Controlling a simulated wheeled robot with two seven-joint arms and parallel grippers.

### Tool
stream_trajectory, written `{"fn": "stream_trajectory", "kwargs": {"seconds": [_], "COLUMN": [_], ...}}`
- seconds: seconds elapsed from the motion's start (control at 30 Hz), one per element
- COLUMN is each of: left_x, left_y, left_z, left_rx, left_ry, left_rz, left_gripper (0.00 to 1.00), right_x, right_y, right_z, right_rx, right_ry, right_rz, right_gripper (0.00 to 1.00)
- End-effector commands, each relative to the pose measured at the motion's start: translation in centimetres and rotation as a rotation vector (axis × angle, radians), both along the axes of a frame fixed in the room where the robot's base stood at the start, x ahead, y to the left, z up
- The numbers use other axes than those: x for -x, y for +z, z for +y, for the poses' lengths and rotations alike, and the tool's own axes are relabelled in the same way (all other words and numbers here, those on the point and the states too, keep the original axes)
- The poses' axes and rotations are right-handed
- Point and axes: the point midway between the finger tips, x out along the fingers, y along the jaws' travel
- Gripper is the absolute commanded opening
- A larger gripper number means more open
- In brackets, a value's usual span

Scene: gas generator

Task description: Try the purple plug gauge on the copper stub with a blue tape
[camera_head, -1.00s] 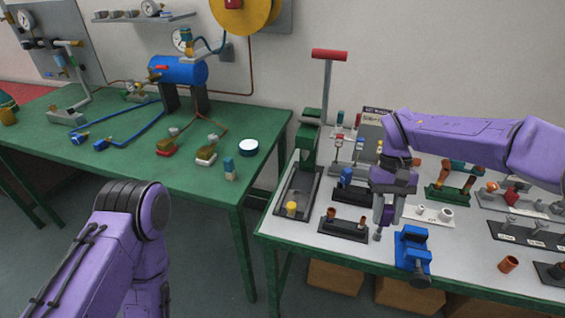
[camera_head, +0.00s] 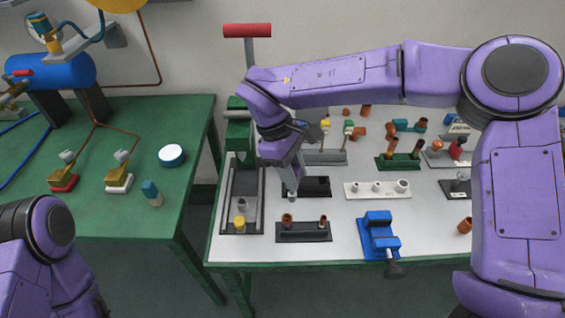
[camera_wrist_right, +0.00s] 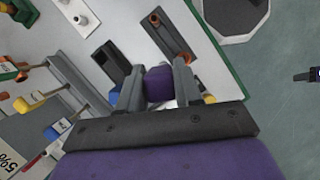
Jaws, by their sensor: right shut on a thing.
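My right gripper (camera_head: 291,190) is shut on the purple plug gauge (camera_wrist_right: 158,84), which shows between both fingers in the right wrist view. In the head view the gripper hangs above the white table, just behind the dark holder. That dark holder (camera_head: 315,236) carries two upright copper stubs (camera_head: 287,219), and it also shows beyond the fingers in the right wrist view (camera_wrist_right: 172,42). I cannot make out blue tape on either stub. More copper stubs stand in a green holder (camera_head: 399,161). My left arm shows at lower left; its gripper is out of view.
A blue vise (camera_head: 379,236) stands right of the dark holder. A white block with pale rings (camera_head: 377,190) lies behind it. A grey tray with a yellow-topped piece (camera_head: 240,224) is at the left edge. The green table (camera_head: 160,225) stands farther left.

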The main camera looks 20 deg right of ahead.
Motion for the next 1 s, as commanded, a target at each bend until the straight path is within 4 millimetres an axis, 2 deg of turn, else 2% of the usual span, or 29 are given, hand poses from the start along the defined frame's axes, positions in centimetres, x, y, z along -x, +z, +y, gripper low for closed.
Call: {"fn": "stream_trajectory", "kwargs": {"seconds": [0.03, 0.1, 0.23, 0.57, 0.7, 1.0], "left_x": [0.0, 0.0, 0.1, 0.0, 0.1, 0.1], "left_y": [0.0, 0.0, 0.0, -0.1, -0.9, -4.6], "left_z": [0.0, 0.0, 0.0, 0.0, 0.0, 0.0], "left_rx": [0.0, 0.0, 0.0, 0.0, 0.0, 0.001], "left_ry": [0.0, 0.0, 0.001, 0.0, 0.0, 0.0], "left_rz": [0.001, 0.001, 0.002, 0.0, 0.001, 0.001], "left_gripper": [0.43, 0.43, 0.43, 0.43, 0.43, 0.43], "right_x": [0.8, 1.3, 1.0, 0.6, 0.6, 0.7], "right_y": [0.8, 1.7, 2.5, 2.4, 2.2, -1.5], "right_z": [0.7, 1.5, 2.2, 2.3, 2.2, 2.2], "right_rx": [-0.008, -0.012, -0.018, -0.019, -0.02, -0.02], "right_ry": [0.14, 0.313, 0.479, 0.502, 0.499, 0.499], "right_rz": [-0.003, -0.005, 0.003, 0.008, 0.008, 0.01], "right_gripper": [0.04, 0.04, 0.04, 0.04, 0.04, 0.04]}}
